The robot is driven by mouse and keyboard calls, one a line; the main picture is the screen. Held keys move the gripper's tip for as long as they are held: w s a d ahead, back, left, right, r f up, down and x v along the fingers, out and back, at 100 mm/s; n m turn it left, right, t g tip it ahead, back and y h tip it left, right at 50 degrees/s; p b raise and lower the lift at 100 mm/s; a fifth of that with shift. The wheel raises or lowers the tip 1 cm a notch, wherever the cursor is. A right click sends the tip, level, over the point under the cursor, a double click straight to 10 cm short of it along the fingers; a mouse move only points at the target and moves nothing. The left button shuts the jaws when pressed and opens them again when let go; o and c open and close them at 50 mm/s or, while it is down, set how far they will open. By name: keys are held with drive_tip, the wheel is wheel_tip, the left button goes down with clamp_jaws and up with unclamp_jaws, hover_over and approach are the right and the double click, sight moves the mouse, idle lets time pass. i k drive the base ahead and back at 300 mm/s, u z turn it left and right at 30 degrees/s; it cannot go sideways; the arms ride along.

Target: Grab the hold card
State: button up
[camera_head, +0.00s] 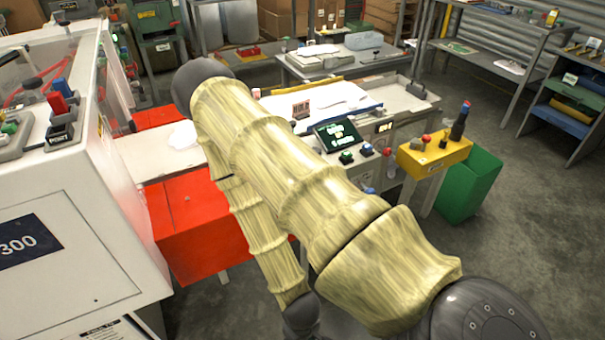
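The hold card (301,108) is a small upright sign with dark lettering that reads HOLD. It stands on or beside the white sheets (335,98) on the bench at the upper middle, just right of my arm. My arm, in pale yellow ribbed sleeves with dark joints, crosses the middle of the view and hides part of the bench. My gripper does not show, so I cannot see whether it is open or shut.
A green-lit display (338,135) and a yellow control box (434,153) stand right of the card. A white machine (60,215) fills the left. A red box (190,225) and a green bin (470,188) stand low. Floor is clear at right.

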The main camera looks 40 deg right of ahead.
sight(300, 111)
drive_tip(key=z, duration=1.5)
drive_tip(key=i, duration=0.5)
drive_tip(key=u, duration=0.2)
